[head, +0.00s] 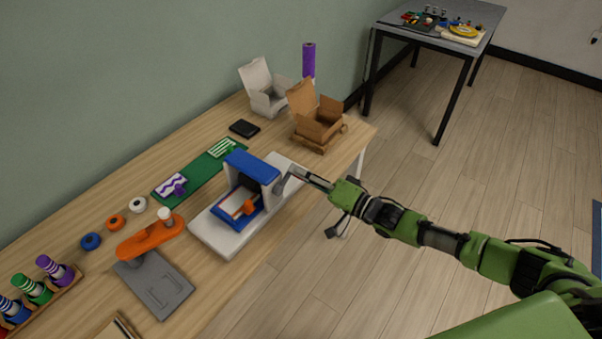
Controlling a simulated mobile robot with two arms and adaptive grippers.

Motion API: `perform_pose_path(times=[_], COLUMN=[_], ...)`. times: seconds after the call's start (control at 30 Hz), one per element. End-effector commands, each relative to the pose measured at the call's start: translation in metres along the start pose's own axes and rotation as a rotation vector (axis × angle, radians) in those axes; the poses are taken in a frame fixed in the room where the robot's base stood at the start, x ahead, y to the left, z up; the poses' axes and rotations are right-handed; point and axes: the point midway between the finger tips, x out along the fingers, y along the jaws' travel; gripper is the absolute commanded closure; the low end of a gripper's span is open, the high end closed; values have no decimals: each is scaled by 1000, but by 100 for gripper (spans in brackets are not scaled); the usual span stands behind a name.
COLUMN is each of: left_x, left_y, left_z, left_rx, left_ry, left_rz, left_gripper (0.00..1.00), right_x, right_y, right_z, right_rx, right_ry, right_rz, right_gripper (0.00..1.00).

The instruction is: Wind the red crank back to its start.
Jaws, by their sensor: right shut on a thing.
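A machine with a blue arch (252,166) and a white base (215,238) stands near the table's front edge. A grey crank arm (282,186) shows on its right side. I see no red on the crank; its handle is hidden at my fingers. My right gripper (296,172) reaches in from the right and is shut at the crank's end, on its handle as far as I can tell. A blue tray (228,215) with a white sheet and an orange piece (249,207) sits on the base in front of the arch. My left gripper is out of view.
A green mat (195,172) with patterned cards lies behind the machine. An orange lever press (150,238) stands to its left. An open brown box (316,124) and a white box (264,90) stand at the far end. Open floor lies right of the table.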

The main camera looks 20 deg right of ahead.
Motion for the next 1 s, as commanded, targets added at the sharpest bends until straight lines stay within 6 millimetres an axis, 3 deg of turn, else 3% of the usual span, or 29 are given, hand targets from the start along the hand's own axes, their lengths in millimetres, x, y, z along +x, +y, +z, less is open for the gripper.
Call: perform_pose_path(times=[0.1,0.13,0.2,0.63,1.0], left_x=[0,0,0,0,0], left_y=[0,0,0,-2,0], left_z=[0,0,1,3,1], left_rx=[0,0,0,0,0], left_ry=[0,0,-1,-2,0], left_rz=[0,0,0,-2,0], left_gripper=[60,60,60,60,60], right_x=[0,0,0,-9,-83], right_y=[1,1,1,1,2], right_z=[1,1,1,0,1], right_rx=[-1,-2,-2,-1,-1], right_ry=[-1,-2,-1,-1,-3], right_rz=[3,3,3,2,6], right_gripper=[100,78,66,66,66])
